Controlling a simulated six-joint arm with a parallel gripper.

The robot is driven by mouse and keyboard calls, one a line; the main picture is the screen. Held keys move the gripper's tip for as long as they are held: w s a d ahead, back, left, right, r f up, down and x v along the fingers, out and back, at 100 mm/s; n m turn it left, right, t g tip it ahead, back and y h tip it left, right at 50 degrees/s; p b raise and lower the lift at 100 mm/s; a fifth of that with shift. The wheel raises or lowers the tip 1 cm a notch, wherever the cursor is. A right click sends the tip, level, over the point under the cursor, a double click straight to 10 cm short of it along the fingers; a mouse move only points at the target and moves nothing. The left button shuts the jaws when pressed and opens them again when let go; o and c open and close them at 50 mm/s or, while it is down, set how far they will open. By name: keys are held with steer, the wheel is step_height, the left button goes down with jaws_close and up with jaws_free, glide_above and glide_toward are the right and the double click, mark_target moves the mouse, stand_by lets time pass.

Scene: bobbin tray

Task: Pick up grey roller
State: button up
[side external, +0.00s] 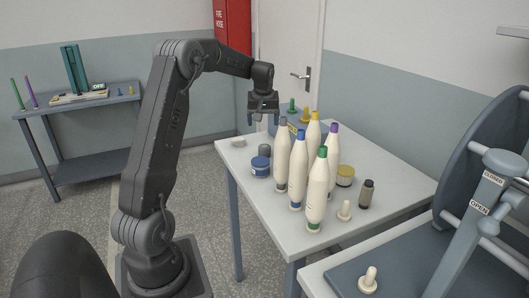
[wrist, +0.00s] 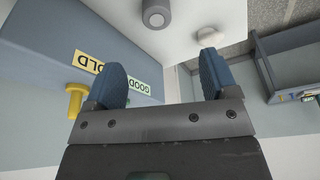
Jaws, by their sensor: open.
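A small grey roller (side external: 264,151) stands on the white table among other pieces, behind the blue-banded jar. In the wrist view the grey roller (wrist: 156,12) shows at the top edge, partly cut off, with a dark hole in its end. My gripper (side external: 263,119) is open and empty, pointing down, well above the table's back left part and above the roller. In the wrist view its two blue fingers (wrist: 162,65) are spread apart, and the roller is beyond them, not touched.
Several tall white bobbins (side external: 298,170) stand close to the roller's right. A blue jar (side external: 260,167) is just in front of it. A white knob (side external: 239,141) is to its left. A blue-grey block with labels (wrist: 45,50) and a yellow peg (wrist: 75,98) lies behind.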

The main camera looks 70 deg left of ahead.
mark_target(265, 146)
steer(key=x, duration=0.8)
steer(key=shift+w+x, duration=0.2)
steer(key=shift+x, duration=1.2)
steer(key=shift+w+x, duration=0.2)
steer(key=shift+x, duration=1.2)
steer(key=shift+c, duration=0.5)
steer(key=shift+r, duration=0.1)
steer(key=c, duration=0.9)
steer(key=shift+r, duration=0.1)
